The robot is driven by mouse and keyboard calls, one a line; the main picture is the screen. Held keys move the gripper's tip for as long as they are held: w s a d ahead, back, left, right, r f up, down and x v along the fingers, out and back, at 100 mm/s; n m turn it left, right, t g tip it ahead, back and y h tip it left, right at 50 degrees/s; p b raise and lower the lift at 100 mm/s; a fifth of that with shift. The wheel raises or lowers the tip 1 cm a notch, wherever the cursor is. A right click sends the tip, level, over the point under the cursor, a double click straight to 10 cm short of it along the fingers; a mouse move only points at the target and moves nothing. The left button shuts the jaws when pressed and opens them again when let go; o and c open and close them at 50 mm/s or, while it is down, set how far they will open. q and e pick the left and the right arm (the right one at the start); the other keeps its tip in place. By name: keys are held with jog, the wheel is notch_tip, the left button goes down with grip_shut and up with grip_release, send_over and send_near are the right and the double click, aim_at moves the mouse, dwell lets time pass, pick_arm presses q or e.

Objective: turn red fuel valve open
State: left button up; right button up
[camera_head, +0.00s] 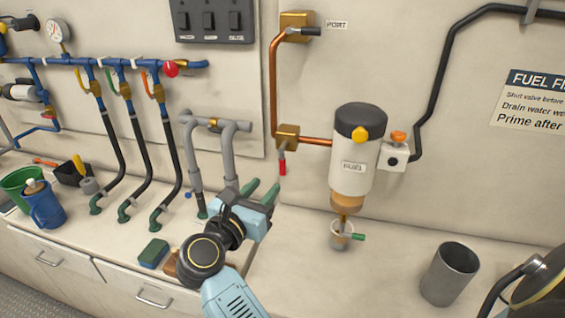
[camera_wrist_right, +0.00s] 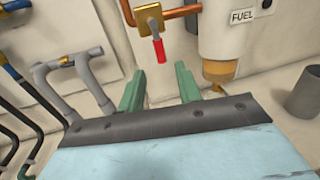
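The red fuel valve handle (camera_head: 282,166) hangs straight down from a brass valve body (camera_head: 287,136) on the copper pipe, left of the fuel filter. In the right wrist view the red handle (camera_wrist_right: 160,52) is at the top centre, beyond my fingertips, with the brass body (camera_wrist_right: 149,19) above it. My right gripper (camera_head: 261,189) is open, with two green fingers apart and nothing between them. It is below and slightly left of the handle, not touching it. The fingers also show in the right wrist view (camera_wrist_right: 160,78), on either side below the handle. My left gripper is not in view.
The fuel filter (camera_head: 352,145) with a small cup (camera_head: 341,236) under it is right of the valve. Grey pipes (camera_head: 228,155) stand close on the left. A metal cylinder (camera_head: 449,275) and a green sponge (camera_head: 154,253) are on the counter. The wall below the handle is clear.

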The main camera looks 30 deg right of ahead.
aim_at(281, 168)
jog(key=p+x, duration=0.2)
jog(key=x, duration=0.8)
grip_shut()
